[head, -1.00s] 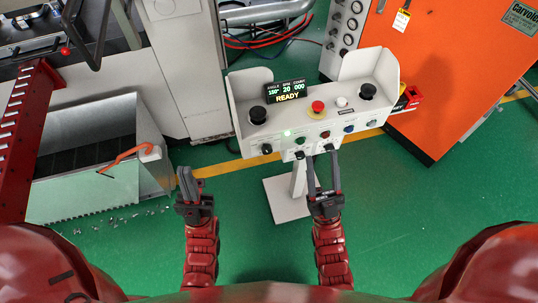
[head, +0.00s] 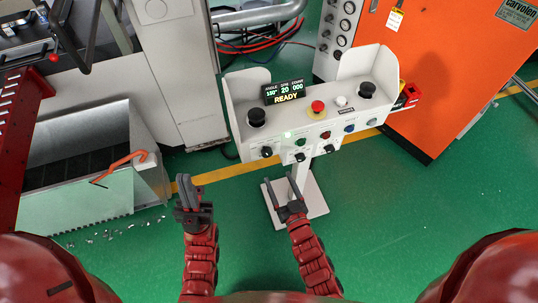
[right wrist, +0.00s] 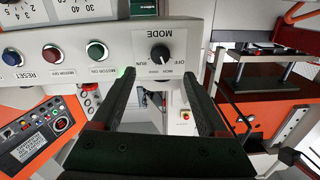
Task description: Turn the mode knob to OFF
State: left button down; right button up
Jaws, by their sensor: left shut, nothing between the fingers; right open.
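The black mode knob (right wrist: 160,53) is on the white control panel and shows upside down in the right wrist view, with the word MODE and the labels OFF, INCH and RUN around it. Which label it points at is not clear. It shows small at the panel's left front in the head view (head: 266,152). My right gripper (head: 280,181) is open and empty, below the panel. In the right wrist view its fingers (right wrist: 155,78) reach toward the knob, one on each side, apart from it. My left gripper (head: 187,181) is shut and empty, further left.
Green, red and blue buttons (right wrist: 95,50) sit beside the knob. Two more dark knobs (head: 300,157) are low on the panel front. A red emergency button (head: 318,106) and a READY display (head: 284,93) are on top. An orange cabinet (head: 440,80) stands right.

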aim_at(268, 155)
jog(key=p+x, duration=0.1)
jog(key=x, duration=0.9)
jog(key=shift+f, duration=0.1)
grip_shut()
